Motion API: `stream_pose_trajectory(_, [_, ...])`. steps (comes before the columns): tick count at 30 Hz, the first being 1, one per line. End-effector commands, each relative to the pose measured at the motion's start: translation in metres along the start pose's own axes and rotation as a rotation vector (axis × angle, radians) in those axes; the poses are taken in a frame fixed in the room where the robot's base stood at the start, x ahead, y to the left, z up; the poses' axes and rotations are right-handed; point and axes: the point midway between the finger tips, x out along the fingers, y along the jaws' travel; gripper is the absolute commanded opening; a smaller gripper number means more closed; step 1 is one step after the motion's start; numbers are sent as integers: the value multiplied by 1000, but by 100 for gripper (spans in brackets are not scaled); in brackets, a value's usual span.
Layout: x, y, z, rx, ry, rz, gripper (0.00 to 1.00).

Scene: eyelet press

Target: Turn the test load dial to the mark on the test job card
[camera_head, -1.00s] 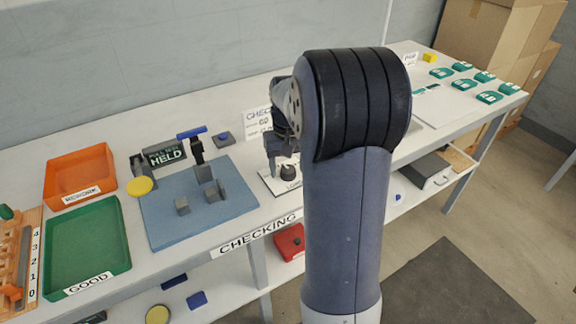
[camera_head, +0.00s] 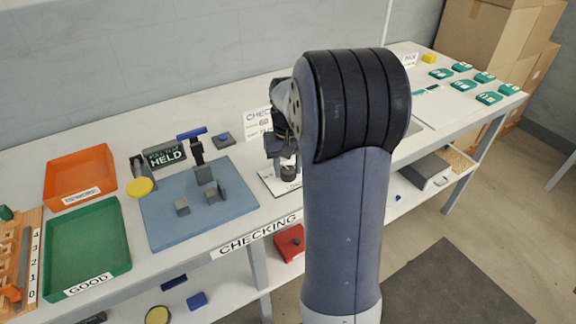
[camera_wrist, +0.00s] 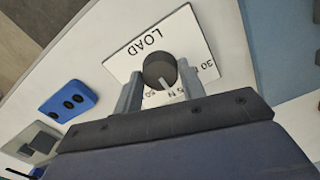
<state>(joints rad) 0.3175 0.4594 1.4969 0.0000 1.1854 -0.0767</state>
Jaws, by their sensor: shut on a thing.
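The test load dial is a dark round knob (camera_wrist: 160,71) with a pale pointer line, on a white plate (camera_wrist: 190,35) marked "LOAD", with numbers along one edge, partly covered. In the wrist view the pointer is toward the gripper's palm, near an "N" and a partly hidden number. My gripper (camera_wrist: 159,85) is shut on the knob, one finger on each side. In the head view my gripper (camera_head: 281,160) is at the dial plate (camera_head: 270,184), mostly behind my arm. The job card (camera_head: 258,122) stands behind the dial; it reads "CHECK…" and seemingly "60", partly hidden.
A blue mat (camera_head: 160,222) with a clamp fixture (camera_head: 198,150) and grey blocks lies left of the dial. The green GOOD tray (camera_head: 122,235) and orange REWORK tray (camera_head: 110,165) are further left. A blue block with dark holes (camera_wrist: 67,101) lies near the dial in the wrist view.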

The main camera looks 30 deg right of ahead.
Motion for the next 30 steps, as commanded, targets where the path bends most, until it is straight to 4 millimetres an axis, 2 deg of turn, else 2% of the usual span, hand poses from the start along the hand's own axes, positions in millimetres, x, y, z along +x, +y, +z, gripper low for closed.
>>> stream_pose_trajectory(10, [-2,0,0,170,-1,0,16])
stream_pose_trajectory(30, [-2,0,-1,779,1,0,16])
